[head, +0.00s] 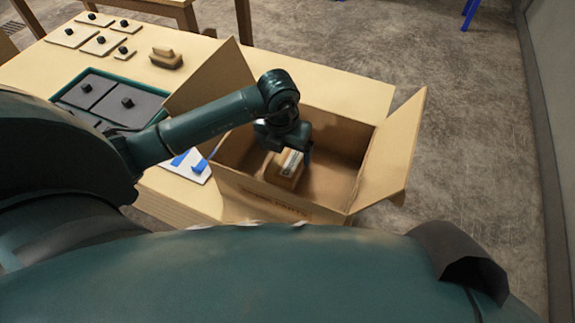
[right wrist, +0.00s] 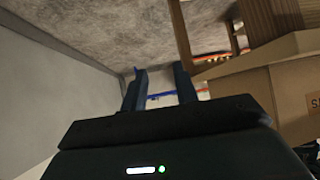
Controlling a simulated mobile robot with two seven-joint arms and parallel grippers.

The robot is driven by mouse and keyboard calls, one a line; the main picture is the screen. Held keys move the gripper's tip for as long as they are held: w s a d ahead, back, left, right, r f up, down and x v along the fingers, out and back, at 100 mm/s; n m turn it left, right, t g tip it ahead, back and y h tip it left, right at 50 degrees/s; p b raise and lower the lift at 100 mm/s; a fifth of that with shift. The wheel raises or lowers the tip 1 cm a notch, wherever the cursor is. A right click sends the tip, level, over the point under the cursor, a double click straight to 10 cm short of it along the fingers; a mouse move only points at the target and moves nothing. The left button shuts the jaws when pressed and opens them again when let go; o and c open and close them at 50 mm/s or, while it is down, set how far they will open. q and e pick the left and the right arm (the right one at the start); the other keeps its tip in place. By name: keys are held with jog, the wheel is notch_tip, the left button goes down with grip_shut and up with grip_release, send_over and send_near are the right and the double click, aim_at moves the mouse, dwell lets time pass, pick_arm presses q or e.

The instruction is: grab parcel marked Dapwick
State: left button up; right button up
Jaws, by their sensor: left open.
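A small brown parcel (head: 285,173) with a pale label lies inside the open cardboard box (head: 262,196). The writing on the label is too small to read, so I cannot tell whether it says Dapwick. My left gripper (head: 286,150) is open and reaches down into the box, right at the parcel. It hides part of the parcel, and I cannot tell whether the fingers touch it. In the right wrist view my right gripper (right wrist: 160,90) has its fingers apart with nothing between them. It is beside the box (right wrist: 292,90), away from the parcel.
The box stands on a wooden table (head: 345,90) with its flaps spread. Left of it are a green-edged tray (head: 72,83), pale tiles with black knobs (head: 100,42), a wooden block (head: 166,58) and a white piece with blue parts (head: 190,167). Bare floor lies right.

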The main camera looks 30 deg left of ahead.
pick_arm(q)
jog(key=f+b, duration=0.1)
jog(key=f, duration=0.1)
jog(key=f+b, duration=0.1)
jog(key=f, duration=0.1)
jog(key=f+b, duration=0.1)
jog(key=b, duration=0.1)
jog(key=shift+w+d+f, duration=0.2)
jog(key=shift+d+f, duration=0.1)
jog(key=shift+f, duration=0.1)
jog(key=shift+r, duration=0.1)
jog(key=c, duration=1.3)
